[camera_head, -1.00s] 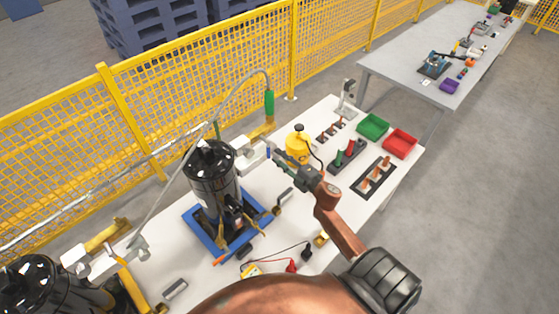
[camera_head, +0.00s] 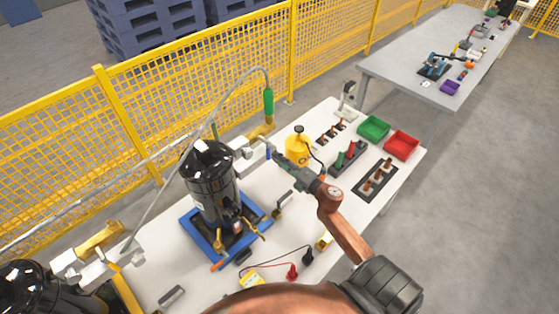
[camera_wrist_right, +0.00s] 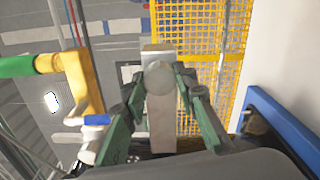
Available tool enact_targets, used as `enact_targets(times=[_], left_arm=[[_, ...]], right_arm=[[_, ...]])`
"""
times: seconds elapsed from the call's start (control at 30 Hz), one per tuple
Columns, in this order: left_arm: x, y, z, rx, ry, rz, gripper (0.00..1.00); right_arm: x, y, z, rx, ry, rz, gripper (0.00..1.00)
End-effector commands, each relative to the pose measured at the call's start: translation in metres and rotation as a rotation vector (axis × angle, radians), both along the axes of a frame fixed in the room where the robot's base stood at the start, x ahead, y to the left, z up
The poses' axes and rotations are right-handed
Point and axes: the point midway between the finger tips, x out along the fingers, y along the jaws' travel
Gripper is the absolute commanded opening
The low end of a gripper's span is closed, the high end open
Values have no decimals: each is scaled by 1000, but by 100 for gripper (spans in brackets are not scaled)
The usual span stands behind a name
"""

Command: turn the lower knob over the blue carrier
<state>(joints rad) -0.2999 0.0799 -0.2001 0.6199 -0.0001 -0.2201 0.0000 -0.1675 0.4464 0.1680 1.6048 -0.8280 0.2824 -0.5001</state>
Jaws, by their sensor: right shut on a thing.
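The black compressor (camera_head: 212,186) stands upright in the blue carrier (camera_head: 262,212) on the white table. A pale fixture (camera_head: 247,163) with a yellow part (camera_head: 263,128) and a green hose grip (camera_head: 268,103) is beside its top. My right gripper (camera_head: 272,153) reaches this fixture from the right. In the right wrist view, the green fingers of my right gripper (camera_wrist_right: 160,82) are shut on a pale grey knob (camera_wrist_right: 159,78), one on each side. The knob is mostly hidden in the head view. The blue carrier's edge (camera_wrist_right: 278,128) shows at right. My left gripper is out of view.
A yellow canister (camera_head: 297,149), a green bin (camera_head: 373,127), a red bin (camera_head: 401,145) and a dark rack (camera_head: 375,180) stand at right. A meter (camera_head: 251,280) with leads lies in front. A yellow mesh fence (camera_head: 150,125) runs behind.

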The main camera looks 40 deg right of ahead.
Motion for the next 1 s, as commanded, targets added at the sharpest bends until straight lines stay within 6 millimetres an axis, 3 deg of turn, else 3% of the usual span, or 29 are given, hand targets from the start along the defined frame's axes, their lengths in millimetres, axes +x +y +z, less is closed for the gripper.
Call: enact_targets(times=[0.3, 0.33, 0.57, 0.87, 1.0], left_arm=[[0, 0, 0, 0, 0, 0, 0], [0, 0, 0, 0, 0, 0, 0], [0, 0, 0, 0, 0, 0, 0], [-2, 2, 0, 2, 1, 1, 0], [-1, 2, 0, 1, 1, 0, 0]], right_arm=[[0, 0, -1, 0, 2, 0, 2], [0, 0, -1, 0, 2, 1, 28], [0, 0, -1, 0, 1, 0, 44], [-2, 0, -1, 0, 1, 0, 44], [-16, -1, -1, 0, 2, 0, 44]])
